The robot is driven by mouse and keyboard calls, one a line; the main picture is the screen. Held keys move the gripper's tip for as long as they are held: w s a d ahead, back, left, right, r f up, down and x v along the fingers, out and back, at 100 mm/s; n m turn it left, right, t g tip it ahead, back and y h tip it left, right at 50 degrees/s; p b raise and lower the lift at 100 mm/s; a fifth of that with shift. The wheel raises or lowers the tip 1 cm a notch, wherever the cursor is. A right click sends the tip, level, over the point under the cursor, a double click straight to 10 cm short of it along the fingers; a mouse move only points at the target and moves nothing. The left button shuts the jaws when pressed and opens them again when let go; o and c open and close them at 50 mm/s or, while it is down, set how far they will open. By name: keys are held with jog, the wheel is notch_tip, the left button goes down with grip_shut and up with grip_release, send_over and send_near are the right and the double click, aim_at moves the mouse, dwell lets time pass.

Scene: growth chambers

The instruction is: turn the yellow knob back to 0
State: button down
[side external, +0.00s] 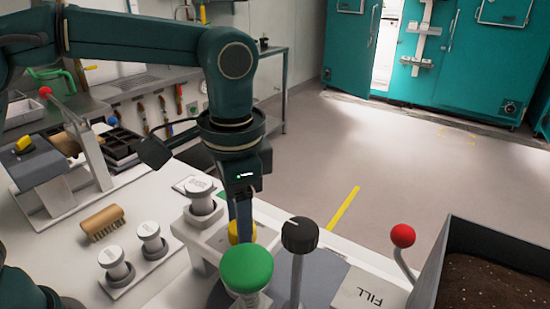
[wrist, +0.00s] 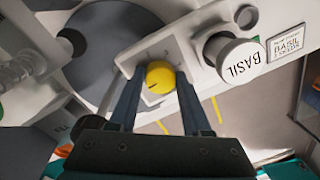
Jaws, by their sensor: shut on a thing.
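The yellow knob (wrist: 160,77) is round, with a dark pointer line aimed to the lower left in the wrist view. It sits on a pale panel with small marks around it, too small to read. In the side view the knob (side external: 236,236) is partly hidden by my gripper and the green button. My gripper (wrist: 159,80) points down at the panel, with one finger on each side of the knob, shut on it. In the side view the gripper (side external: 241,225) stands just behind the green button.
A green mushroom button (side external: 246,266), a black knob on a post (side external: 299,235) and a red ball lever (side external: 402,236) stand close by. A white capped cylinder (side external: 201,195) marked BASIL (wrist: 238,62) is beside the knob. A soil bin (side external: 470,237) is at right.

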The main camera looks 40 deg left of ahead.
jog(key=shift+c, duration=1.8)
grip_release()
jog(key=shift+r, duration=0.15)
jog(key=shift+s+d+r, duration=0.1)
jog(key=shift+d+r, duration=0.05)
jog(key=shift+r, duration=2.3)
